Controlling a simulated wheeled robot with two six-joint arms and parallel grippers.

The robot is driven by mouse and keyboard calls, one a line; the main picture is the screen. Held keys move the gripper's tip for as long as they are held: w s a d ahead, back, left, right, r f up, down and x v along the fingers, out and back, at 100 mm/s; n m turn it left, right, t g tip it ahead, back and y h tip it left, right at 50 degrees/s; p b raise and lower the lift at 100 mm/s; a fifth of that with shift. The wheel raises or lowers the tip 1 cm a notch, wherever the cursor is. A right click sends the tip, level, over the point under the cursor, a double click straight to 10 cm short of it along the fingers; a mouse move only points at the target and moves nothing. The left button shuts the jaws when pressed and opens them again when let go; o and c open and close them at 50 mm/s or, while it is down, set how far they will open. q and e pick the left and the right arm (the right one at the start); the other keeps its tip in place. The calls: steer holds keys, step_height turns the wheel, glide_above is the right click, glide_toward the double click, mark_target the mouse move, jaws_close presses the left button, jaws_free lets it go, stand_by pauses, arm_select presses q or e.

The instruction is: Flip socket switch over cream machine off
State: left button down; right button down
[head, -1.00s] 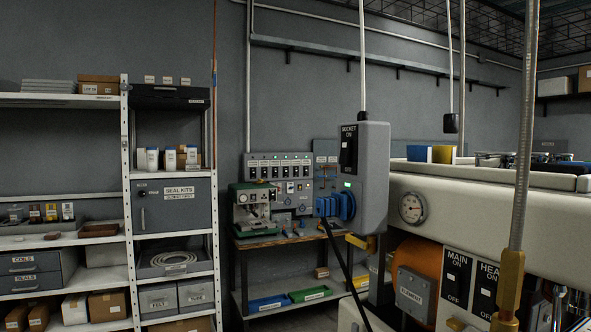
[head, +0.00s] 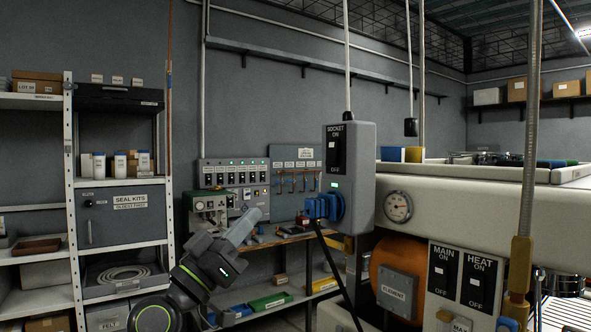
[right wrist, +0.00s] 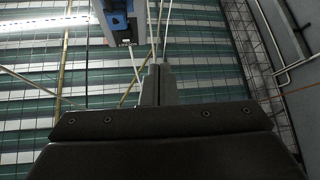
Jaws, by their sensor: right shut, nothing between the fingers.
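The grey socket box (head: 358,190) hangs at the centre of the head view, with a cable rising from its top. Its black SOCKET switch (head: 336,150) has ON above and OFF below. A green light (head: 334,184) glows under the switch, and a blue plug (head: 325,207) sits in the front. The cream machine (head: 450,200) stands right of the box. My right gripper (head: 258,214) is shut and empty, left of the box and lower than the switch, apart from it. In the right wrist view the shut fingers (right wrist: 158,82) point up below the blue plug (right wrist: 115,18). My left gripper is out of view.
A black cable (head: 338,270) hangs from the plug. MAIN (head: 443,280) and HEAT (head: 479,283) switches are on the machine's lower front. A metal pipe (head: 530,130) stands upright at the right. A workbench (head: 265,243) is behind my gripper, and shelves (head: 125,180) stand left.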

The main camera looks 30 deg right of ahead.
mark_target(331, 152)
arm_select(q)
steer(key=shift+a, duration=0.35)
arm_select(e)
steer(key=s+r+m+g, duration=0.2)
steer(key=s+m+g, duration=0.1)
steer(key=s+r+m+g, duration=0.1)
steer(key=shift+s+a+r+g+h, duration=0.2)
steer(key=shift+a+r+g+h, duration=0.1)
steer(key=shift+a+g+h, duration=0.1)
steer(key=shift+d, duration=0.1)
